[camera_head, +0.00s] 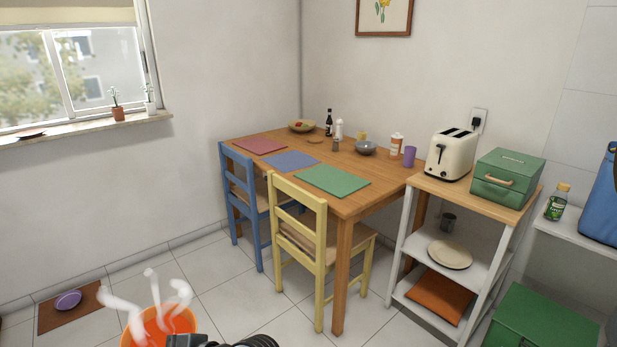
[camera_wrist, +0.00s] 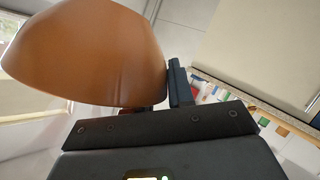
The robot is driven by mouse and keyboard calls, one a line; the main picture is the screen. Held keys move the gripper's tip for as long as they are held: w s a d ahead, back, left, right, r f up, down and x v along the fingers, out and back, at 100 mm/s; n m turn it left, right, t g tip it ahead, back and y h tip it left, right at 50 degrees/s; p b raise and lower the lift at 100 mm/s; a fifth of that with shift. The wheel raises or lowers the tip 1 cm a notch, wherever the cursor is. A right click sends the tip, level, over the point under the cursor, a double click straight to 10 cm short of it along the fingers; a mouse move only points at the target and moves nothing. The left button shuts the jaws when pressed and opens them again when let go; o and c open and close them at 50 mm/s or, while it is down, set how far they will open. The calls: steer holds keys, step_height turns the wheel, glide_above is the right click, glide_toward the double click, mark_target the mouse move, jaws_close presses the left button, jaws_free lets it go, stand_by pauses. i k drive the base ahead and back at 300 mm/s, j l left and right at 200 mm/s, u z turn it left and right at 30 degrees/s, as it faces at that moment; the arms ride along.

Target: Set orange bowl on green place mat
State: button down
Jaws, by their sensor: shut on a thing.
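The orange bowl (camera_head: 150,332) is at the bottom edge of the head view, partly cut off, with white wisps like steam above it. In the wrist view its curved outer side (camera_wrist: 90,55) fills the upper left. My gripper (camera_wrist: 172,92) is shut on the bowl at its edge; one dark finger shows, the other is mostly hidden. The green place mat (camera_head: 332,180) lies flat and bare on the near right part of the wooden table, behind the yellow chair. The bowl is well apart from the mat, to its lower left.
The table (camera_head: 345,208) also holds red (camera_head: 259,145) and blue (camera_head: 291,160) mats, a grey bowl (camera_head: 366,148) and bottles. The blue chair (camera_head: 240,190) and yellow chair (camera_head: 297,225) stand on its near side. A shelf (camera_head: 425,184) with a toaster (camera_head: 451,154) is right. Floor left is mostly clear.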

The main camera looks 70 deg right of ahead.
mark_target(330, 179)
steer(key=i+l+z, duration=0.1)
steer(key=z, duration=0.35)
steer(key=i+l+z, duration=0.15)
steer(key=z, duration=0.25)
steer(key=i+l+z, duration=0.2)
steer(key=z, duration=0.25)
steer(key=i+l+z, duration=0.1)
steer(key=i, duration=0.35)
steer(key=i+l, duration=0.2)
steer(key=i, duration=0.25)
steer(key=l+z, duration=0.05)
